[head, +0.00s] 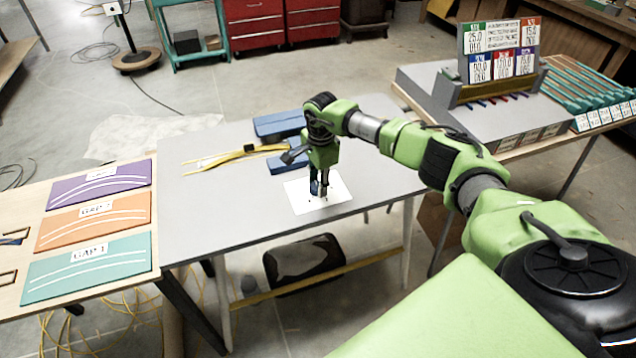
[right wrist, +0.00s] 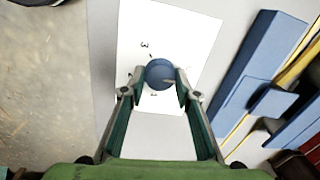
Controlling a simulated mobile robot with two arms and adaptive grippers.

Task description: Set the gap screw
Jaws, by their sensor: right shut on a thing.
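A blue round knob, which looks like the gap screw, shows from above in the right wrist view (right wrist: 160,72), with a pointer-like mark on it. It stands on a white sheet (head: 335,200) with small black marks, a "3" among them; the sheet also shows in the right wrist view (right wrist: 190,35). My right gripper (head: 320,191) points down over the sheet and is shut on the knob, one finger on each side. The fingers partly hide the knob in the head view. My left gripper is not in view.
Blue blocks (head: 279,124) and a yellow strip (head: 235,156) lie behind my right gripper on the grey table (head: 215,215). Purple, orange and teal GAP cards (head: 85,266) lie at left. A sign board (head: 500,50) stands at back right. The table's front left is clear.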

